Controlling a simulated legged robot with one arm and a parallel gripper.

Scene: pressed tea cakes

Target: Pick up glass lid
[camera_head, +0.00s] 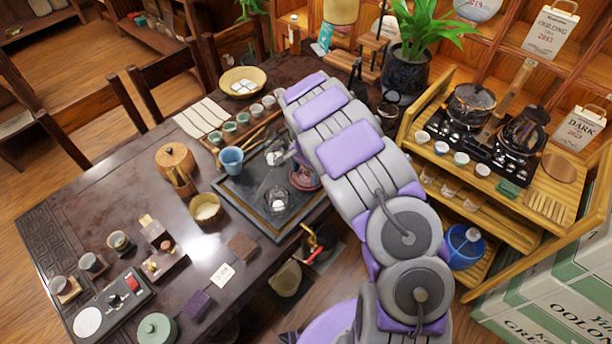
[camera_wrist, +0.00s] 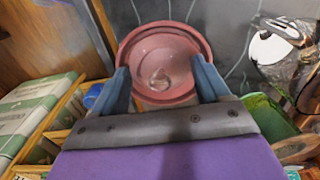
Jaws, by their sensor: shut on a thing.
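The pink dish also shows in the head view (camera_head: 306,178), on the dark tea tray (camera_head: 232,199) beside my arm. My arm hides the gripper and the lid in the head view.
A clear glass vessel (camera_head: 277,201) and a blue cup (camera_head: 232,160) stand on or near the tray. A wooden shelf stand (camera_head: 440,180) is close on the right.

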